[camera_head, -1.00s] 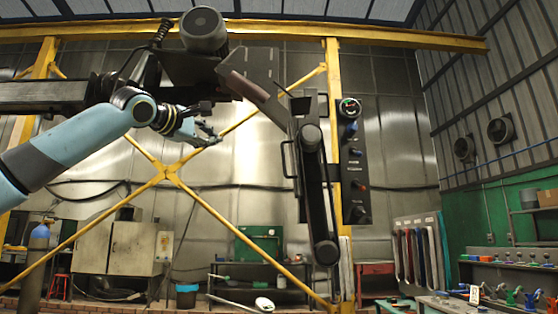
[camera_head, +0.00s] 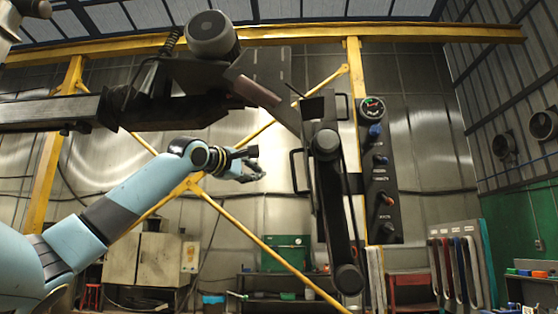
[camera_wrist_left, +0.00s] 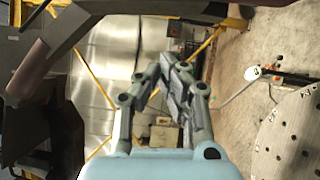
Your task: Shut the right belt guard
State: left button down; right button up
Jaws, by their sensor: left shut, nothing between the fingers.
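The right belt guard appears to be the dark upright panel with a bar handle (camera_head: 294,170) on its left side, in the middle of the head view. It stands swung out beside the belt arm (camera_head: 338,215) with its two round pulleys. I see it nearly edge-on, so its exact angle is unclear. My left gripper (camera_head: 256,163) is shut and empty, a little left of the handle and apart from it. In the left wrist view its fingers (camera_wrist_left: 172,62) are together with nothing between them. My right gripper is not in view.
A dark boom with a round motor (camera_head: 211,34) hangs above my left arm. A control panel (camera_head: 382,180) with a gauge and knobs stands right of the belt arm. Yellow braces and a metal wall lie behind. Open space lies below the boom.

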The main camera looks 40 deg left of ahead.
pick_arm(q)
jog(key=w+d+p, duration=0.3)
jog(key=w+p, duration=0.1)
jog(key=w, duration=0.2)
jog(key=shift+r, duration=0.3)
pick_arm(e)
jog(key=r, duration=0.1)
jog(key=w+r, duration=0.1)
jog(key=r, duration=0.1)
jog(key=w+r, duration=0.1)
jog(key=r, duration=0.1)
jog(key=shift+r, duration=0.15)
pick_arm(q)
jog(key=shift+w+d, duration=0.1)
